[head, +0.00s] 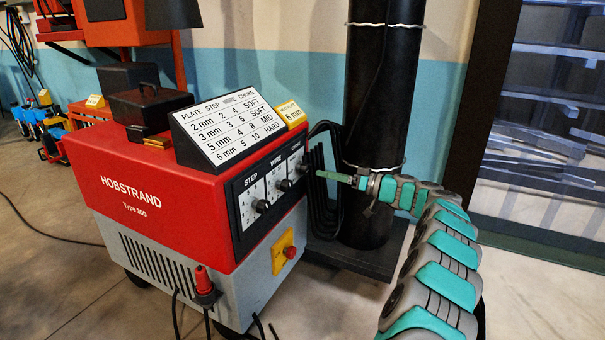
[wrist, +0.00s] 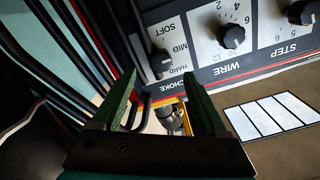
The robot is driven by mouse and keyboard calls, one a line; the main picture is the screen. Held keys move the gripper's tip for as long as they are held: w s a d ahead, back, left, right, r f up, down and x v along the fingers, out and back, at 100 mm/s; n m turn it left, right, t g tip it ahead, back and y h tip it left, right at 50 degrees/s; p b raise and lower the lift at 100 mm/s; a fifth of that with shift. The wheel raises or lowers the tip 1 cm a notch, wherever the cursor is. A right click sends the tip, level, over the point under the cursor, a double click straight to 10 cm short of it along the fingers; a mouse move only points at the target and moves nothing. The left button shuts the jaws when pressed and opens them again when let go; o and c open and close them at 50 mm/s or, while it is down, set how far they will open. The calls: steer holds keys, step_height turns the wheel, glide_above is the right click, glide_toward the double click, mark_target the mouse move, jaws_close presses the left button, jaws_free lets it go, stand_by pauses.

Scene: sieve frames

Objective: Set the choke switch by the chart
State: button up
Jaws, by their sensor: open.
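The choke switch (wrist: 161,62) is a dark knob on the black front panel, beside the labels SOFT, MID and HARD. It sits toward the HARD end, but its exact setting is hard to tell. In the head view the choke plate (head: 295,161) is at the panel's right end. The chart (head: 229,130) on top lists 2 mm and 3 mm as SOFT, 5 mm as MID, 6 mm as HARD. A yellow tag (head: 291,113) seems to read 6 mm. My gripper (wrist: 159,80) is open and empty, its green fingers near the choke switch and apart from it.
The wire knob (wrist: 231,37) and step knob (wrist: 300,12) sit beside the choke switch. The red welder (head: 150,200) has a yellow plate with a red button (head: 290,252) below the panel. A black cylinder (head: 381,120) and bent black hoses stand close behind my gripper.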

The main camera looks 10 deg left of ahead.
mark_target(309, 170)
steer(key=x, duration=0.8)
steer(key=shift+d, duration=0.1)
jaws_close()
stand_by(0.4)
